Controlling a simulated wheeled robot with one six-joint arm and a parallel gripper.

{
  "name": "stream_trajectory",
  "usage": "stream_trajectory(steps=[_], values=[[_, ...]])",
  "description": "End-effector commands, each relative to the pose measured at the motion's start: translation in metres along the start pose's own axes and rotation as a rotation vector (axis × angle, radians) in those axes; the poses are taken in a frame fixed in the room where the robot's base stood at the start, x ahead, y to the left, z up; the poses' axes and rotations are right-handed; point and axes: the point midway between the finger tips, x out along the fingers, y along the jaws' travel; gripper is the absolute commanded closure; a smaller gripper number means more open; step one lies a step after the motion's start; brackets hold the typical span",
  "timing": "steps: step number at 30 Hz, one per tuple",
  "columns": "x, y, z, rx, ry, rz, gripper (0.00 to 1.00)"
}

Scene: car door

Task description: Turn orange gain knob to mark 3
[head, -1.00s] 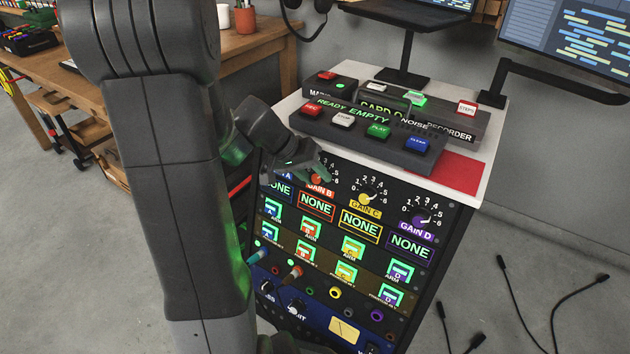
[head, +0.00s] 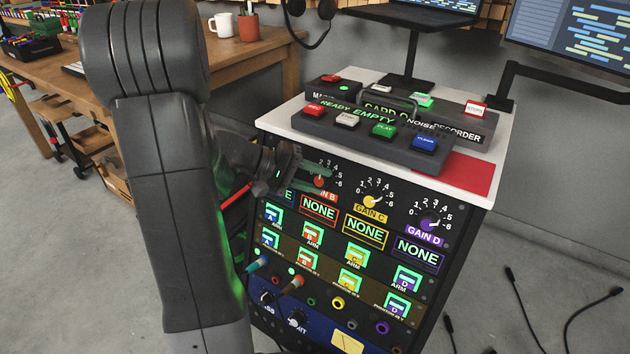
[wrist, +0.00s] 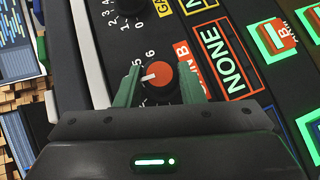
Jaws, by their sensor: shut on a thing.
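The orange gain knob (wrist: 162,76), on Gain B, sits between my gripper's green fingers (wrist: 160,87) in the wrist view. The gripper is shut on it, one finger on each side. Its white pointer line faces left in the wrist view, toward the middle part of the scale. The 5 and 6 show above the knob; the left finger hides lower marks, so the exact mark cannot be read. In the head view the knob (head: 319,182) shows small at my gripper's fingertips (head: 312,182), under the figures of its dial.
The yellow Gain C knob (head: 370,201) and purple Gain D knob (head: 428,224) are to the right. Lit buttons and plugged cables lie below. A button console (head: 375,135) stands on the rack's white top (head: 465,155). Loose cables lie on the floor at right.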

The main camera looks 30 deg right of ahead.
Motion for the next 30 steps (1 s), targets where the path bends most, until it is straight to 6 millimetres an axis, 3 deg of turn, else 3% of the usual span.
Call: stream_trajectory(steps=[17,18,21,30], values=[[-0.0002,-0.0007,-0.0002,-0.022,0.001,0.022,0.88],[-0.0002,-0.0007,-0.0002,-0.022,0.001,0.022,0.59],[-0.0001,-0.0006,-0.0001,-0.022,0.001,0.022,0.43],[-0.0017,-0.0002,-0.0002,-0.021,0.001,0.022,0.43]])
